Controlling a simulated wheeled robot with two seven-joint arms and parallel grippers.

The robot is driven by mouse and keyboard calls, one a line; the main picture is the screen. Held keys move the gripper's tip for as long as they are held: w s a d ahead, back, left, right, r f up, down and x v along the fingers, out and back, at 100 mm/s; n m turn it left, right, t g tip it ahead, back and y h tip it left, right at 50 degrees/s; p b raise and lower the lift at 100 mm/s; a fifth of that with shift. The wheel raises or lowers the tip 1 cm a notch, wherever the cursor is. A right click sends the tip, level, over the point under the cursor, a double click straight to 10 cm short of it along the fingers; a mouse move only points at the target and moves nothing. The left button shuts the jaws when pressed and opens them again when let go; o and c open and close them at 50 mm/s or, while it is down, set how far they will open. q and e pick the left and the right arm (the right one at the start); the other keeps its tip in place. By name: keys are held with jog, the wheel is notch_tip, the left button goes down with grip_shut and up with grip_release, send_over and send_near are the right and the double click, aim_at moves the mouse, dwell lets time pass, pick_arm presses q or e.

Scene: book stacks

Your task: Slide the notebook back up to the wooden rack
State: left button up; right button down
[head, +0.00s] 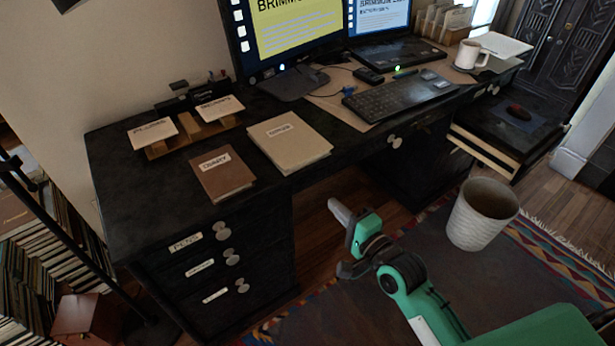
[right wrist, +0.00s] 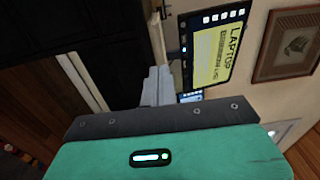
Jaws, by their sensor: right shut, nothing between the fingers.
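A small brown notebook (head: 221,174) with a white label lies flat near the front edge of the black desk. A larger tan notebook (head: 290,142), also labelled, lies to its right. The wooden rack (head: 156,152) stands behind the brown notebook, with two labelled white cards on it. A strip of bare desk separates the brown notebook from the rack. My right gripper (head: 335,205) is shut and empty, in front of the desk and right of its drawers, apart from both notebooks. It also shows in the right wrist view (right wrist: 157,85). My left gripper is out of view.
The desk (head: 130,198) also bears monitors, a keyboard (head: 385,99) and a mug (head: 470,54) farther right. Drawer knobs (head: 222,230) stick out of its front. A pale waste bin (head: 480,215) stands on the rug, right of my right gripper.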

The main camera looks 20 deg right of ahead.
send_near(295, 166)
jog(key=x, duration=0.5)
jog(key=shift+w+b, duration=0.2)
jog(key=shift+b, duration=0.15)
jog(key=shift+w+a, duration=0.2)
jog(key=shift+w, duration=0.35)
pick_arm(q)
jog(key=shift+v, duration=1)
pick_arm(e)
jog(key=shift+w, duration=0.15)
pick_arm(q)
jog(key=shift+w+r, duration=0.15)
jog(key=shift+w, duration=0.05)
